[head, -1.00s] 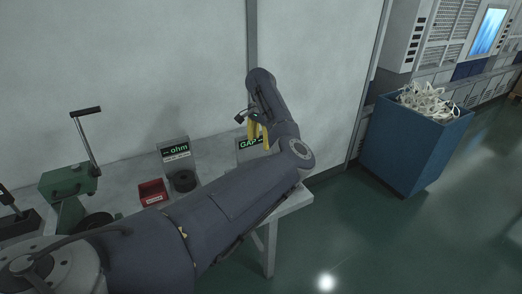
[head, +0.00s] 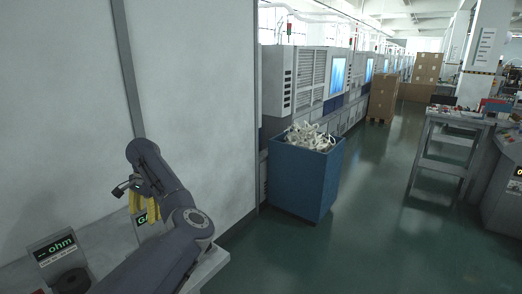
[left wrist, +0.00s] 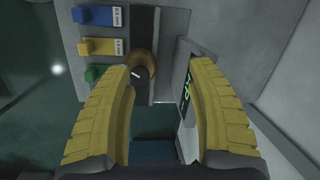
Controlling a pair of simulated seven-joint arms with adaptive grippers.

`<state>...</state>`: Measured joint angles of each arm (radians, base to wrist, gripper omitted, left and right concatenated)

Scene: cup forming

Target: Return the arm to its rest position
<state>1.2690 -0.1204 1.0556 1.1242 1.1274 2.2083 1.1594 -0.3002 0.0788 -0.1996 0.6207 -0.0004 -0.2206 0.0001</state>
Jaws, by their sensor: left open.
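My left arm (head: 165,255) reaches over the bench from the bottom left in the head view. Its gripper (head: 145,200), with yellow fingers, hangs beside the wall near a gauge box with a green display (head: 148,214), which the fingers partly cover. In the left wrist view, the two ribbed yellow fingers of the gripper (left wrist: 166,72) stand wide apart with nothing held between them. Beyond the fingers is a grey fixture (left wrist: 172,25) with a brown ring (left wrist: 146,62) near the left fingertip. I cannot tell whether they touch. My right gripper is not in view.
Blue (left wrist: 95,15), yellow (left wrist: 100,46) and green (left wrist: 97,73) tabs sit on the fixture. An ohm meter (head: 52,250) and a dark coil (head: 72,281) stand on the bench. A blue bin of white scrap (head: 305,180) stands right of the wall. Open floor (head: 370,235) lies beyond.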

